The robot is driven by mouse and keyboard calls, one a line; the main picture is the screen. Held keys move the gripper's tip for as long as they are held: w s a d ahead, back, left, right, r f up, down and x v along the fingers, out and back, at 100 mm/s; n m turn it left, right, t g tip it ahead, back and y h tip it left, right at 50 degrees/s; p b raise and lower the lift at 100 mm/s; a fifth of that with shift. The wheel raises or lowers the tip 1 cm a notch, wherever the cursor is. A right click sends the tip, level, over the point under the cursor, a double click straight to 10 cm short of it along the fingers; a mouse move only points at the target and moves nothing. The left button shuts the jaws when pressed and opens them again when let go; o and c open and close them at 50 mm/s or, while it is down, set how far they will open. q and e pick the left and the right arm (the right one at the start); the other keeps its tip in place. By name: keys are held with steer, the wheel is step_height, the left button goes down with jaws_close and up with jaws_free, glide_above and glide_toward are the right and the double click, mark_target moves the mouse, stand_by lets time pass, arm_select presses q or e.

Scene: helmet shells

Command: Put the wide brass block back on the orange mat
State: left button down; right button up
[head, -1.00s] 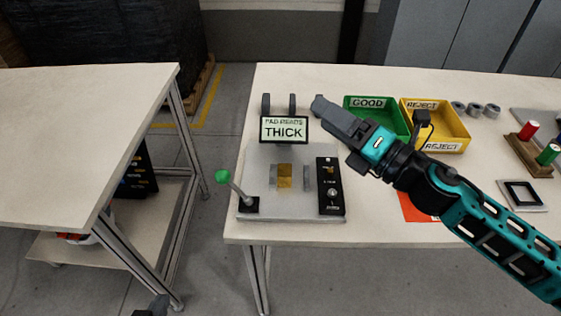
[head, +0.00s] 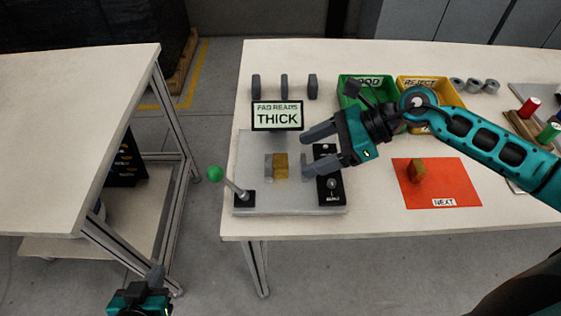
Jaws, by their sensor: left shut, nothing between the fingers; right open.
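A brass block (head: 280,165) sits in the gauge fixture (head: 250,150), against the grey jaw on its left and apart from the one on its right. The display (head: 277,116) reads "PAD READS THICK". A second brass-coloured block (head: 418,171) stands on the orange mat (head: 445,185), which is marked NEXT. I cannot tell for sure which is wider. My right gripper (head: 312,150) is open and empty, its fingers pointing left over the fixture's right side, right of the block. My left gripper (head: 154,276) is shut and empty, low at the bottom left, away from the table.
A green-knobbed lever (head: 216,174) rises at the fixture's front left. A black control panel (head: 329,185) is on its right. Behind are several grey pieces (head: 284,86), a green GOOD bin (head: 350,94) and a yellow REJECT bin (head: 448,94). The table between fixture and mat is clear.

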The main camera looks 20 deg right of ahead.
mark_target(286, 160)
steer(key=shift+w+p+x, duration=0.15)
steer(key=shift+x, duration=1.45)
steer(key=shift+w+p+x, duration=0.15)
steer(key=shift+w+x, duration=0.05)
steer(key=shift+x, duration=1.35)
steer(key=shift+d, duration=0.1)
steer(key=shift+c, duration=0.4)
steer(key=shift+c, duration=0.9)
jaws_close()
step_height(286, 160, up, 20)
steer(key=p, duration=0.1)
